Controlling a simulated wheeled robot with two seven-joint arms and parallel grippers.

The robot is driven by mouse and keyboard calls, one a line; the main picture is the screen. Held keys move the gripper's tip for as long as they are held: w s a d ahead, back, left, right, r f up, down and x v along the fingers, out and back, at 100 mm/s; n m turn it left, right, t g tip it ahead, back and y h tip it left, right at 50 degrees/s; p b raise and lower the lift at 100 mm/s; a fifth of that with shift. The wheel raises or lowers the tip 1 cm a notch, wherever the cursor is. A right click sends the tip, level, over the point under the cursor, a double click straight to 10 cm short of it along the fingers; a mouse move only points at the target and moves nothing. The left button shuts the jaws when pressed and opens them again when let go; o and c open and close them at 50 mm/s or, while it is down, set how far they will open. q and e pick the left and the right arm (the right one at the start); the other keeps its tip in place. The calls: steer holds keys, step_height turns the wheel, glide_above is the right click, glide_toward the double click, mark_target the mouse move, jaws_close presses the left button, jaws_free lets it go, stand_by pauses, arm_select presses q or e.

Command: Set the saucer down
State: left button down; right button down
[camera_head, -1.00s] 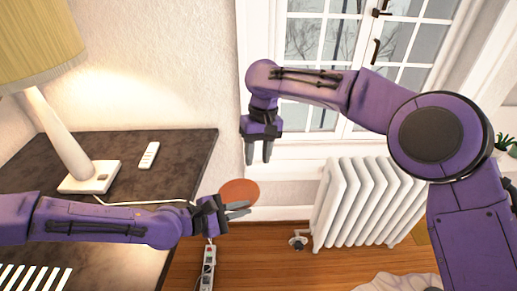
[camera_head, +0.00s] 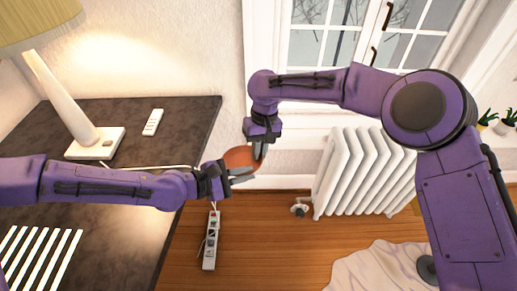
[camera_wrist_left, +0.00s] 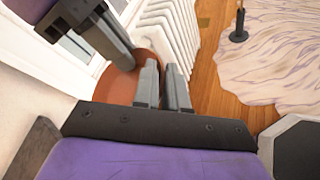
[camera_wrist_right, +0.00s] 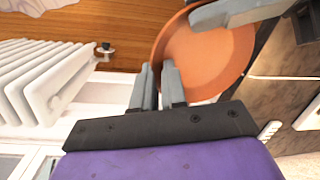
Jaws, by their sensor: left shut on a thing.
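The saucer (camera_head: 240,158) is a round, orange-brown dish held in the air past the table's right edge. My left gripper (camera_head: 243,175) is shut on its near rim; the saucer also shows in the left wrist view (camera_wrist_left: 118,86), partly behind the fingers. My right gripper (camera_head: 260,150) points down at the saucer's far right rim, its fingers a little apart. In the right wrist view, the saucer (camera_wrist_right: 208,60) lies at these fingers (camera_wrist_right: 158,70), with the rim seeming to pass between them. I cannot tell whether they touch it.
The dark table (camera_head: 190,120) bears a lamp (camera_head: 75,110), a white remote (camera_head: 152,122) and a cable. Its right part is bare. A power strip (camera_head: 211,240) lies on the wooden floor below. A white radiator (camera_head: 360,175) stands under the window. A pale rug (camera_head: 385,268) lies at lower right.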

arm_select(q)
steer(key=c, duration=1.1)
jaws_free()
steer(key=shift+r, duration=0.1)
steer(key=v, duration=1.2)
steer(key=shift+d, duration=0.1)
